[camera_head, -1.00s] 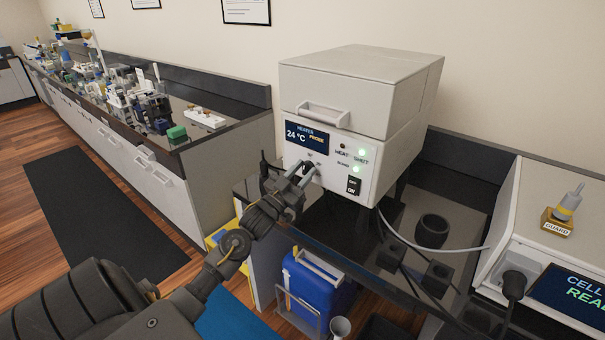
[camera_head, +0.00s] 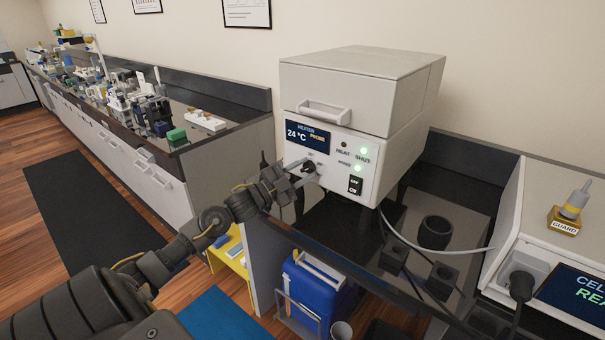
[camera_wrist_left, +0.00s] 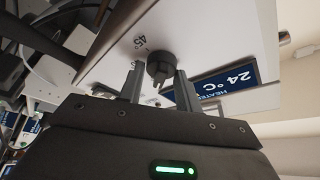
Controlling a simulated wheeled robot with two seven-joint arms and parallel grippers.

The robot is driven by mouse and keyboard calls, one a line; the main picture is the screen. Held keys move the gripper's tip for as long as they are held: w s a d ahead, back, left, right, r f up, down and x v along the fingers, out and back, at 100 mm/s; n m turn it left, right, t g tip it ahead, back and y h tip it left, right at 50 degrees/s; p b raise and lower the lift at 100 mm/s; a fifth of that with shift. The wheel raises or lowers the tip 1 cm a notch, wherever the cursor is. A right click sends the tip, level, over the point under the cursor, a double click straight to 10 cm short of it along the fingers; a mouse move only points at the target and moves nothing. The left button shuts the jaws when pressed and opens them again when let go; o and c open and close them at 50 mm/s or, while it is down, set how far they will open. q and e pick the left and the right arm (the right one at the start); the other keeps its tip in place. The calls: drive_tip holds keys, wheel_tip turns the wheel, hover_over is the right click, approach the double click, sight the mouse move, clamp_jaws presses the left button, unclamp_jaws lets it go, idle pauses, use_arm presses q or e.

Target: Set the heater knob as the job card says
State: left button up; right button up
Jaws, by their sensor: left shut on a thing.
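The heater (camera_head: 358,95) is a white box on the dark bench, with a lidded top and a handle. Its display (camera_head: 310,135) reads 24 °C. The black heater knob (camera_head: 310,167) is on the front panel below the display. It also shows in the wrist view (camera_wrist_left: 160,66), with a dial mark near 45 beside it. My left gripper (camera_head: 302,170) reaches the knob from the left, its two fingers (camera_wrist_left: 157,80) on either side, shut on it. The knob's exact setting is too small to read. My right gripper is not in view, and no job card is readable.
A black-and-white ON switch (camera_head: 355,186) and lit green lamps (camera_head: 363,153) are right of the knob. A cable and a black cup (camera_head: 434,232) are on the bench to the right. A blue container (camera_head: 318,290) is below the bench.

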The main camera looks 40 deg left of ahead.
use_arm(q)
drive_tip(key=shift+m, duration=0.6)
drive_tip(key=o, duration=1)
drive_tip(key=shift+c, duration=0.2)
drive_tip(key=shift+f, duration=0.1)
drive_tip(key=shift+s+a+f+g+h+b, duration=0.1)
drive_tip(key=shift+s+a+g+h+b, duration=0.05)
drive_tip(key=shift+s+g+h+b, duration=0.15)
drive_tip(key=b+v, duration=0.2)
drive_tip(key=v, duration=0.8)
drive_tip(key=shift+b, duration=0.3)
